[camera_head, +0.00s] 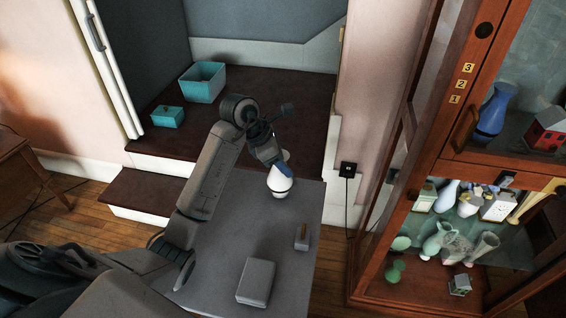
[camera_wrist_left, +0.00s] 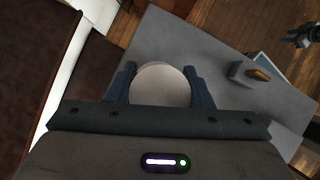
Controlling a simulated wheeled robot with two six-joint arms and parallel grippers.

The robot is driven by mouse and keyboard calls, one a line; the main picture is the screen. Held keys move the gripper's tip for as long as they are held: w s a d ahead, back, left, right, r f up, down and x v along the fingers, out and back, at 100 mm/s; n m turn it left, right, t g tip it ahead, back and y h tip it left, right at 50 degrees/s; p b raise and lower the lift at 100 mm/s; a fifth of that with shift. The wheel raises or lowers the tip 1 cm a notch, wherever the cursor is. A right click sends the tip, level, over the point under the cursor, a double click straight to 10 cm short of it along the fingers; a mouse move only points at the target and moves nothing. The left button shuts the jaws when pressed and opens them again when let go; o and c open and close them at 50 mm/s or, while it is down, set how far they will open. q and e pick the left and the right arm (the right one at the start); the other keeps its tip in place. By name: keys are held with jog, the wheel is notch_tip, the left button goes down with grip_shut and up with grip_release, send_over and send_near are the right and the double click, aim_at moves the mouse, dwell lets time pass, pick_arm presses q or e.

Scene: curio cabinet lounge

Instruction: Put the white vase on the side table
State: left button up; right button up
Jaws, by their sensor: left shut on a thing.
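The white vase (camera_head: 279,185) is small and rounded, with a dark band low down. It is at the far end of the grey side table (camera_head: 222,235), and it looks upright. My left gripper (camera_head: 280,169) reaches down from above and is shut on the vase. In the left wrist view the vase's pale round top (camera_wrist_left: 160,85) sits between the two blue-grey fingers. I cannot tell whether its base touches the tabletop.
A small grey block with an orange-brown top (camera_head: 302,237) and a grey box (camera_head: 256,282) lie on the table's near part. Teal boxes (camera_head: 204,82) stand on the dark raised floor behind. A glass-fronted wooden cabinet (camera_head: 372,283) with several vases stands at right.

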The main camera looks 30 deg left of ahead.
pick_arm(q)
jog(key=shift+f, duration=0.4)
pick_arm(e)
jog(key=shift+s+f, duration=0.15)
pick_arm(q)
jog(key=shift+f, duration=0.1)
jog(key=o, duration=1.2)
pick_arm(e)
jog(key=shift+w+r, duration=0.3)
jog(key=shift+r, duration=0.1)
jog(key=shift+s+f, duration=0.1)
